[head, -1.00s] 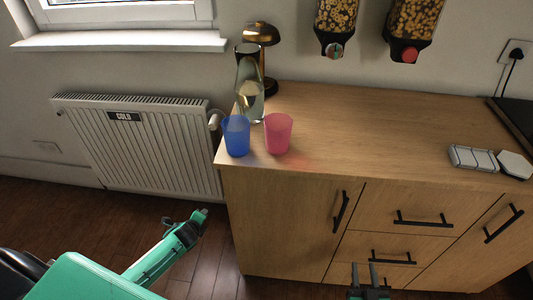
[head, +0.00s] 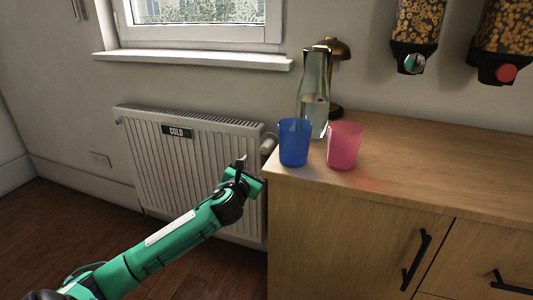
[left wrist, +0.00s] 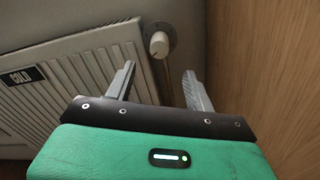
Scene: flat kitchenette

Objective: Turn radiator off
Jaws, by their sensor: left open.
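The white radiator (head: 190,165) stands against the wall below the window, with a black label reading COLD (head: 178,132). Its white knob (head: 269,142) is at the upper right end, close to the cabinet side. In the left wrist view the knob (left wrist: 160,44) shows with a pale marker, beyond the fingers and between them. My left gripper (head: 243,167) is in front of the radiator's right part, below and left of the knob. Its fingers (left wrist: 157,82) are apart and empty, not touching the knob. My right gripper is out of view.
A wooden cabinet (head: 350,225) stands just right of the knob. The floor left of the cabinet is clear.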

